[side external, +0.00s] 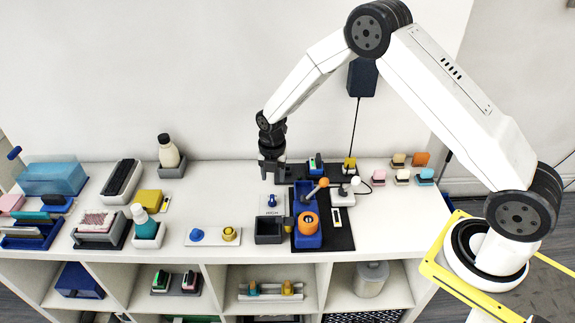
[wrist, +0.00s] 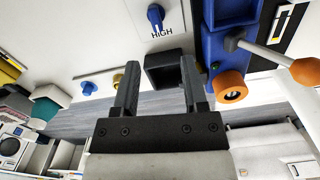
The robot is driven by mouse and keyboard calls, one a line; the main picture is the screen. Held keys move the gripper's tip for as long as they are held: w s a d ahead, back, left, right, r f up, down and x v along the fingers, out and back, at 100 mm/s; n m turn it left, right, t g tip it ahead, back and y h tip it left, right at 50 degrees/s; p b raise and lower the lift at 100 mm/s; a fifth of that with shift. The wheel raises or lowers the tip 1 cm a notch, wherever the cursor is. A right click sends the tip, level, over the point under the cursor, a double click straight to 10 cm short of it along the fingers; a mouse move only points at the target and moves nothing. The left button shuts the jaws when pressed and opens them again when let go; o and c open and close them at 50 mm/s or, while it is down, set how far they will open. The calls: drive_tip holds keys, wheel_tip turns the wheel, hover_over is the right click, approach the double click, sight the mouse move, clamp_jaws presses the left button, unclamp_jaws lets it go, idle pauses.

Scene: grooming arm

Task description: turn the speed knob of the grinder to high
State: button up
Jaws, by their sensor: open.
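The speed knob (side external: 271,200) is a small blue knob on a white plate marked HIGH, left of the grinder. It also shows at the top of the wrist view (wrist: 156,16), just above the word HIGH; its exact setting is hard to tell. The grinder (side external: 307,195) is a blue unit with an orange round part in front and a lever with an orange ball, on a black mat. My gripper (side external: 272,178) is open and empty, above and behind the knob plate in the side view. In the wrist view its two fingers (wrist: 160,78) point toward the knob, apart from it.
A dark open box (side external: 268,231) stands in front of the knob plate, close to the grinder. A white plate (side external: 213,236) with a blue and a yellow knob lies to the left. Shelf top farther left holds bottles and brushes.

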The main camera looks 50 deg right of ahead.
sight(272, 198)
drive_tip(key=shift+w+f+n, duration=0.45)
drive_tip(key=shift+f+n, duration=0.3)
drive_tip(key=shift+n, duration=0.05)
drive_tip(key=shift+f, duration=3.9)
clamp_jaws()
